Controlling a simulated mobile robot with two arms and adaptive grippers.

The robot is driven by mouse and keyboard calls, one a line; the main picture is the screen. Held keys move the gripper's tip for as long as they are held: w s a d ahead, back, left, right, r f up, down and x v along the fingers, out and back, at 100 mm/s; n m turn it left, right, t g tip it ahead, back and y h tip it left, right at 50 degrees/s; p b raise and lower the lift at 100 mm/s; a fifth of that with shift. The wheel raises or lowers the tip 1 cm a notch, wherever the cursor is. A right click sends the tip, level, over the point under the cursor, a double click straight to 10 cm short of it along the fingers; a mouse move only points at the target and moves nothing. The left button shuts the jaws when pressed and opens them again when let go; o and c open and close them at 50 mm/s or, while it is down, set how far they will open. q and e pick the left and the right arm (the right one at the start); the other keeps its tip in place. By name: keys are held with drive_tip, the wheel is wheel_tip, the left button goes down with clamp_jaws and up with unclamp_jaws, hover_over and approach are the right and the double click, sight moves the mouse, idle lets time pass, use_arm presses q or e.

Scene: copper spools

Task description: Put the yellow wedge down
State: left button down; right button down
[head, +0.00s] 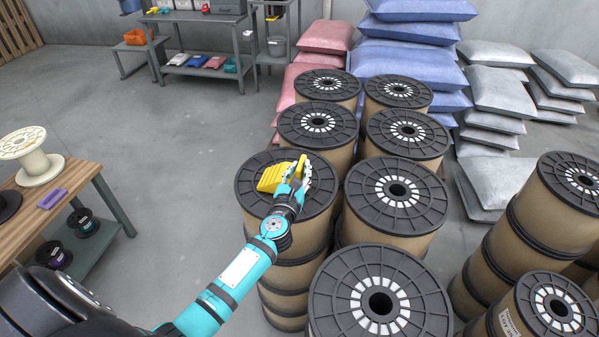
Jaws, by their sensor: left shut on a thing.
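The yellow wedge (271,177) is at the end of my outstretched left arm, over the black top of a stacked copper spool (254,204). My left gripper (297,172) is shut on the wedge. I cannot tell whether the wedge touches the spool top or is held just above it. The gripper and wedge hide the hub of that spool. My right gripper is not in view.
More spool stacks (397,193) stand close behind, right and in front. Pink sacks (326,37), blue sacks (405,70) and grey sacks (502,92) are piled behind. A wooden bench (85,172) stands left, a grey shelf (205,72) at the back. Open floor lies between.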

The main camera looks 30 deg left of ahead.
use_arm(q)
drive_tip(key=shift+r, duration=0.15)
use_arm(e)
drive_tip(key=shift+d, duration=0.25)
use_arm(q)
drive_tip(key=shift+f, duration=0.2)
drive_tip(key=c, duration=1.5)
unclamp_jaws()
drive_tip(key=shift+o, duration=1.4)
drive_tip(key=shift+s, duration=0.1)
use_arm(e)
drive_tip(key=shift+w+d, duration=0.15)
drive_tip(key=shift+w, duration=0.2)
